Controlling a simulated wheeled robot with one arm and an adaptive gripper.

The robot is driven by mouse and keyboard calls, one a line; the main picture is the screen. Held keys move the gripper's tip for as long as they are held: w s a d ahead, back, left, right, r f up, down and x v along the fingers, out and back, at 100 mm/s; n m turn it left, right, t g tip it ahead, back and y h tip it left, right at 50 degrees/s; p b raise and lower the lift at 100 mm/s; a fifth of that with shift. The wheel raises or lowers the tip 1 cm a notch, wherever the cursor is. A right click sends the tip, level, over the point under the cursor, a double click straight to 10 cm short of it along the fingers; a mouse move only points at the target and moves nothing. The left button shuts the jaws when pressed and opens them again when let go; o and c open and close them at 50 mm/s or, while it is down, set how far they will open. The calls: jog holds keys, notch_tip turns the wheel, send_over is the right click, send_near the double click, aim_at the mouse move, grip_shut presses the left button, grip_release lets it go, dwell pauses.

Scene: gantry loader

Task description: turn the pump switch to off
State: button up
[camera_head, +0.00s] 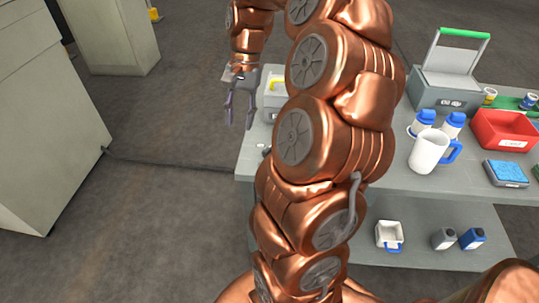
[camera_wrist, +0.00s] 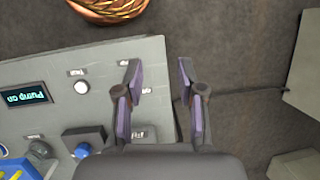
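My gripper (camera_head: 240,112) is open and empty, hanging just off the left end of the grey table in the head view. In the wrist view my gripper (camera_wrist: 159,72) has its fingers apart, with the table edge and floor between and below them. A small display (camera_wrist: 24,96) on the table reads "Pump on", upside down. A round white knob or button (camera_wrist: 82,88) and a dark block with a blue part (camera_wrist: 83,142) are left of the fingers. Small labels lie near the left finger. I cannot tell which part is the pump switch; the finger may hide it.
The grey table (camera_head: 408,185) bears a white mug (camera_head: 428,152), a red bin (camera_head: 503,131), blue-capped bottles and a grey case with a green handle (camera_head: 448,88). A cabinet (camera_head: 45,130) stands at left. A cable crosses the floor. Floor between cabinet and table is otherwise clear.

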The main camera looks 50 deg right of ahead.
aim_at(268, 148)
jog(key=s+d+f+m+y+b, duration=0.1)
jog(key=d+f+m+b, duration=0.1)
jog(key=d+f+m, duration=0.3)
jog(key=s+d+f+b, duration=0.1)
jog(key=d+f, duration=0.1)
jog(key=d, duration=0.4)
jog(key=shift+t, duration=0.3)
jog(key=shift+x, duration=3.8)
jog(key=shift+w+d+f, duration=0.1)
jog(key=shift+w+d, duration=0.05)
jog(key=shift+d, duration=0.05)
grip_shut()
